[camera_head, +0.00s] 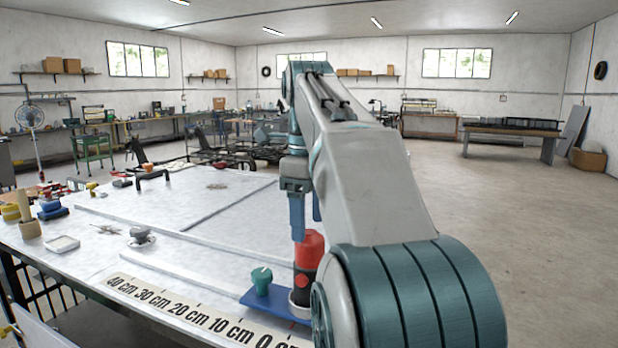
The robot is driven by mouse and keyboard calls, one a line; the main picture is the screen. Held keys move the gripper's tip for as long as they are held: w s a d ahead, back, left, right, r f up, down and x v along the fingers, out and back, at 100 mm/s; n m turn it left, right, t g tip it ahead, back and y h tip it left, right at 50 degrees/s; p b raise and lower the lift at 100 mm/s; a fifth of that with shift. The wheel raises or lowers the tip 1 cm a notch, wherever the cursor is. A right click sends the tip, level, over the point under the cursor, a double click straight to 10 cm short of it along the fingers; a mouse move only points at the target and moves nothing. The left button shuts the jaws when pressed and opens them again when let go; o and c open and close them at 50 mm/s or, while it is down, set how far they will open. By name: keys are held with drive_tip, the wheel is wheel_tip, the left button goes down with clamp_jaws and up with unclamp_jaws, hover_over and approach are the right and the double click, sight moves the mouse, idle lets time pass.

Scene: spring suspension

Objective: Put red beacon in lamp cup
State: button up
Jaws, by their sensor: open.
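The red beacon (311,248) has a red cap over a dark body and stands upright near the table's front right corner. Its dark lower end is at a pale round cup (299,308), which looks like the lamp cup, on a blue base plate (262,303). The beacon's lower end appears to be inside the cup's rim, but my arm hides the right side and I cannot tell how deep it sits. My gripper (308,228) points down at the top of the beacon, fingers open. I cannot tell whether a finger touches the cap.
A green knob (261,281) stands on the blue plate just left of the beacon. A ruler strip (200,318) runs along the table's front edge. A grey knob (140,237), a white dish (62,244) and a black handle (152,172) are farther left. The table's middle is mostly clear.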

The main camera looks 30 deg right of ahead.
wheel_tip(320, 180, up, 7)
drive_tip(key=p, duration=0.3)
drive_tip(key=shift+f, duration=0.15)
idle(1.8)
